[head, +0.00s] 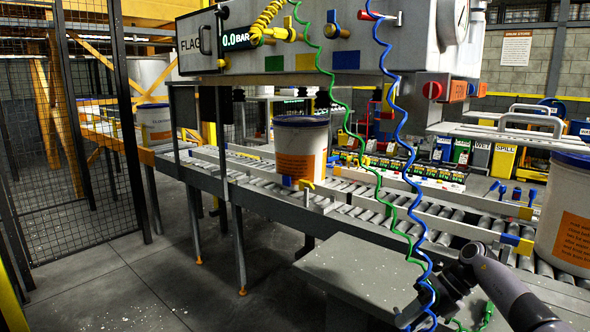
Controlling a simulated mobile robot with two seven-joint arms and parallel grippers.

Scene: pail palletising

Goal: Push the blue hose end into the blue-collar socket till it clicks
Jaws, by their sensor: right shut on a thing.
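The coiled blue hose (404,130) hangs from the grey machine box and runs down to my right gripper (428,306) at the bottom of the view. My right gripper appears shut on the blue hose low down, in front of the grey platform. The hose end itself is hard to make out against the dark fingers. My left gripper is out of view.
A coiled green hose (349,130) hangs beside the blue one and passes close behind my right gripper. A grey platform (375,275) stands before the roller conveyor (470,240). White pails stand mid-conveyor (300,145) and at the right (567,215). A mesh fence (70,130) bounds the left.

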